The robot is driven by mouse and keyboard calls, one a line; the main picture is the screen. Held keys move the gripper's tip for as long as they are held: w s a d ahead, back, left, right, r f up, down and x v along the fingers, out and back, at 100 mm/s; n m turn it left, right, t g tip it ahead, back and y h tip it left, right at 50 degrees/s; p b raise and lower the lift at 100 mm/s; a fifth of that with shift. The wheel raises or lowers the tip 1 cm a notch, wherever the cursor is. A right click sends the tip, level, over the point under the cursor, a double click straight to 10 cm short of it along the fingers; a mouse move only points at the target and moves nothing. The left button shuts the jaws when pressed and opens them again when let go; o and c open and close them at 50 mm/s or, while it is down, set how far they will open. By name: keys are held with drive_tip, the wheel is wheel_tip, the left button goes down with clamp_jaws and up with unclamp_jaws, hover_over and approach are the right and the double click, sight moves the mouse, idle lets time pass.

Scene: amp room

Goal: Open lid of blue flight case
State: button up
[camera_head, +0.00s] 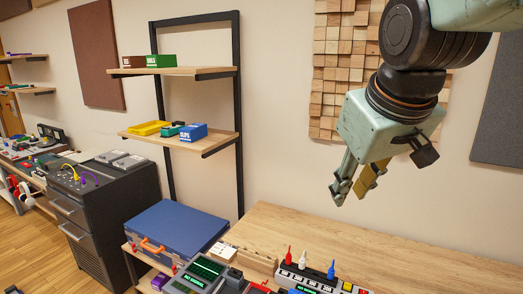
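The blue flight case (178,230) sits at the left end of the wooden bench, low in the middle of the head view. Its flat blue lid is down, and an orange handle (152,245) shows on its front side. My gripper (349,195) hangs in the air above the bench, well to the right of the case and higher in the picture. Its two fingers point downward with a gap between them, and nothing is visible between them. The back and far sides of the case are hidden.
Electronic devices (200,275) and a rack with red, white and blue bottles (318,272) crowd the bench's front edge. A shelf unit (178,137) with small boxes stands behind the case. A dark drawer cabinet (105,215) stands left. The right bench top (400,260) is mostly clear.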

drive_tip(key=s+d+f+m+g, duration=0.1)
drive_tip(key=s+f, duration=0.1)
drive_tip(key=s, duration=1)
drive_tip(key=s+d+f+m+g, duration=0.1)
drive_tip(key=s+f+m, duration=0.1)
drive_tip(key=s, duration=1)
drive_tip(key=shift+s+d+f+m, duration=0.25)
drive_tip(key=shift+d+f+m, duration=0.05)
drive_tip(key=shift+f, duration=0.1)
drive_tip(key=shift+c, duration=0.3)
clamp_jaws()
drive_tip(key=shift+w+a, duration=0.1)
